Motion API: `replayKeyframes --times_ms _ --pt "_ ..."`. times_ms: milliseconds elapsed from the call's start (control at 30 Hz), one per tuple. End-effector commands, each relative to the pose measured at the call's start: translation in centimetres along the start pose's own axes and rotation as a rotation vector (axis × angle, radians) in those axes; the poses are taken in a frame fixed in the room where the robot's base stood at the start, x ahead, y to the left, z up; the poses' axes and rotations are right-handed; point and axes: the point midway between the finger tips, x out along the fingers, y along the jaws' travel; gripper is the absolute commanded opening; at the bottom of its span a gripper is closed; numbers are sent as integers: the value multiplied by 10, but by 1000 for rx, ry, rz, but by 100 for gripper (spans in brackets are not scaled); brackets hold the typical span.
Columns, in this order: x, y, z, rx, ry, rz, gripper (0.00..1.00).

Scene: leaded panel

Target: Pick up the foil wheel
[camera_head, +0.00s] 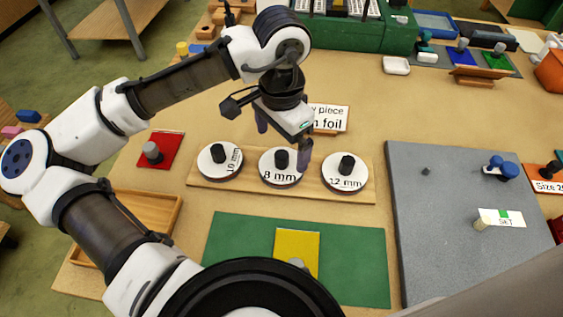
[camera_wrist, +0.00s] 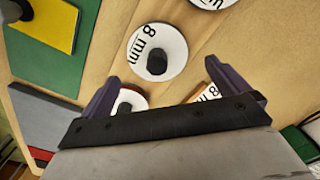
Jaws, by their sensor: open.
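Three white foil wheels with black knobs sit in a row on a wooden board: the 10 mm wheel (camera_head: 211,165) at left, the 8 mm wheel (camera_head: 270,177) in the middle, the 12 mm wheel (camera_head: 345,183) at right. My gripper (camera_head: 283,139) is open and empty, above and slightly behind the 8 mm wheel. In the wrist view the 8 mm wheel (camera_wrist: 175,46) lies beyond and between the open fingertips (camera_wrist: 163,72). Another wheel (camera_wrist: 137,98) is partly hidden behind the left finger. A sign (camera_head: 334,118), partly covered by my gripper, reads "y piece" and "foil".
A green mat (camera_head: 355,262) with a yellow plate (camera_head: 308,240) lies in front of the wooden board (camera_head: 318,191). A grey mat (camera_head: 445,240) is at right. A red plate (camera_head: 170,137) with a knob and a wooden tray (camera_head: 172,213) are at left. A green case (camera_head: 375,37) stands behind.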

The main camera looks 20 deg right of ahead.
Motion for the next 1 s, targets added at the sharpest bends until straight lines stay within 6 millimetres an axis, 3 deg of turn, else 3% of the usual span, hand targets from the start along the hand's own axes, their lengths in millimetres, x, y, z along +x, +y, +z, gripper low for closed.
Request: replayKeyframes --times_ms 167,500,767,1000 --pt "10 1 1 1 0 0 100" --pt "53 4 2 0 2 0 100" --pt "57 4 2 1 3 0 100" --pt "57 4 2 1 3 -1 72"
